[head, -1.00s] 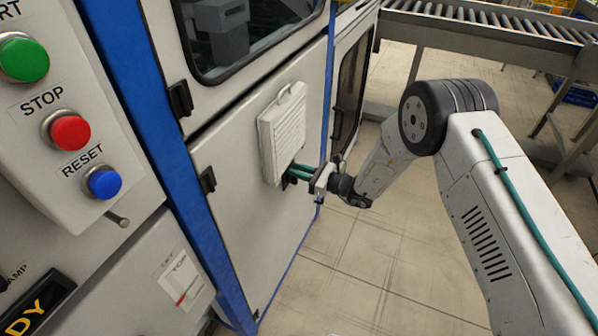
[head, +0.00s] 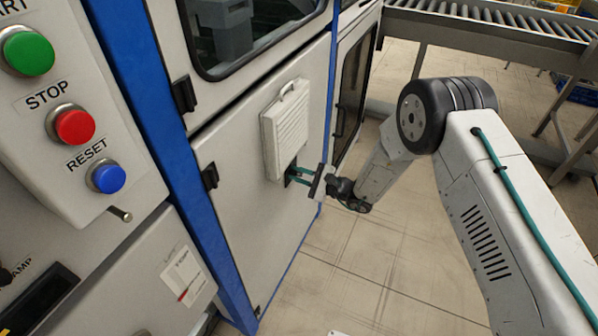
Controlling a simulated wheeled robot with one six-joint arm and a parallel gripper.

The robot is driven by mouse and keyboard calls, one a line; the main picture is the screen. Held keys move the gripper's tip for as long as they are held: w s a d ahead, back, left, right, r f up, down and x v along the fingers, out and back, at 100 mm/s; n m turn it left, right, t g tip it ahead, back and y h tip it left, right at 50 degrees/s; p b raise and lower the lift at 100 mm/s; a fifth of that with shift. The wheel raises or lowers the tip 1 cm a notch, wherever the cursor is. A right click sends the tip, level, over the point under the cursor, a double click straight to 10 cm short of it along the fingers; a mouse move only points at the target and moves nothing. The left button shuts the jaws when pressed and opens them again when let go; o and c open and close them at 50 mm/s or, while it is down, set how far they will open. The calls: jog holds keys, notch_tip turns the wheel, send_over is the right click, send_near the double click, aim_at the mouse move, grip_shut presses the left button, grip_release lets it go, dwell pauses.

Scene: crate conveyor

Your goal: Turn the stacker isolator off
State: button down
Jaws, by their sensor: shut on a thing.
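My gripper (head: 292,176) is at the grey cabinet door (head: 240,220), just under a white louvred panel with a handle (head: 287,130). Its two teal fingers reach left to a small dark part at the door, which I take to be the stacker isolator (head: 288,181). The fingers are shut on it. The isolator is mostly hidden by the fingers and the panel, so its position and label cannot be read.
At the left is a control box with green (head: 28,53), red STOP (head: 75,127) and blue RESET (head: 108,178) buttons. A dark display (head: 40,300) sits below. A roller conveyor (head: 480,22) stands behind.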

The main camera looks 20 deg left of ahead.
notch_tip(320, 180, down, 2)
jog(key=n, duration=0.9)
jog(key=shift+s+d+f, duration=0.15)
jog(key=shift+f, duration=0.1)
dwell(0.3)
jog(key=c, duration=1.3)
grip_release()
jog(key=shift+c, duration=0.2)
jog(key=shift+s, duration=0.1)
jog(key=d, duration=0.7)
jog(key=shift+s+d, duration=0.25)
